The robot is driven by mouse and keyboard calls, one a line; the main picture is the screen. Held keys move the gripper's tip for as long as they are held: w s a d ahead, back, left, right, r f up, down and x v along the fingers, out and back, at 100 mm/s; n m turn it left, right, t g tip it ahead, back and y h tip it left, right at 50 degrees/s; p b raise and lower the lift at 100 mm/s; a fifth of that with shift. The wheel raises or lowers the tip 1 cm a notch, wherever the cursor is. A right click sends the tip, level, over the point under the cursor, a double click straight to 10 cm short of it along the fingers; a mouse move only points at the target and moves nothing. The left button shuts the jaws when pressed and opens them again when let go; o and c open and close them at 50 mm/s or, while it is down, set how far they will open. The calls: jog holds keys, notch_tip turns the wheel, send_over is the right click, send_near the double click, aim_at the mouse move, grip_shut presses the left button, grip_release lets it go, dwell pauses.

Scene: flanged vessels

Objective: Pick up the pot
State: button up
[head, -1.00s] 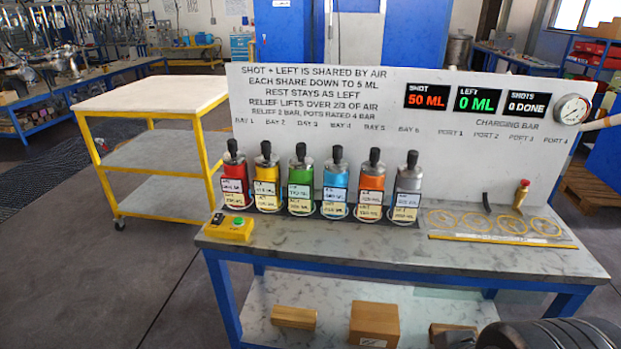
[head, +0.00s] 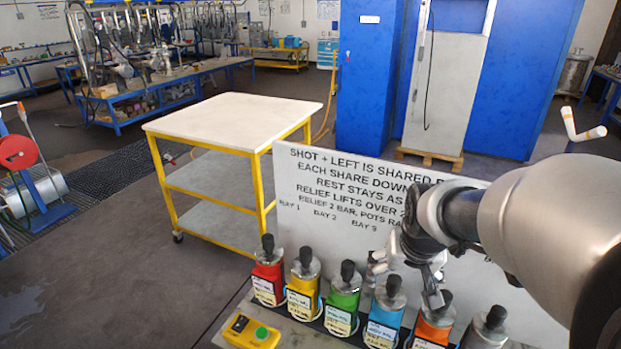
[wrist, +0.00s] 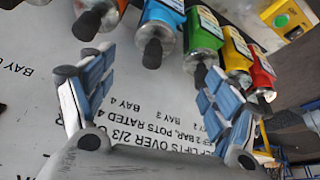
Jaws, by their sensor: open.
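Several pots with black tops stand in a row on the bench: red (head: 268,278), yellow (head: 303,290), green (head: 343,300), blue (head: 385,315), orange (head: 433,325) and grey (head: 487,330). I cannot tell which one the task means. My gripper (head: 405,279) is open and empty, in front of the board near the blue and orange pots, partly hiding the orange one. In the wrist view the open fingers of my gripper (wrist: 153,85) frame the board, with the black top of the blue pot (wrist: 162,32) in the gap, not gripped. The green pot (wrist: 203,38) is beside it.
A lettered white board (head: 330,190) stands upright behind the pots. A yellow box with a green button (head: 250,332) sits at the bench's left end. A yellow-framed cart (head: 235,120) stands behind. My arm covers the right side, hiding the board's displays.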

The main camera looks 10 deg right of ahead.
aim_at(395, 287)
jog(key=shift+o, duration=0.4)
jog(key=shift+w+d+r, duration=0.15)
jog(key=shift+w+d, duration=0.15)
jog(key=shift+d, duration=0.15)
jog(key=b+x, duration=0.2)
jog(key=x, duration=1)
jog(key=shift+d, duration=0.15)
jog(key=x, duration=0.2)
jog(key=b+x, duration=0.1)
jog(key=x, duration=0.2)
jog(key=shift+w, duration=0.45)
jog(key=shift+c, duration=0.3)
grip_shut()
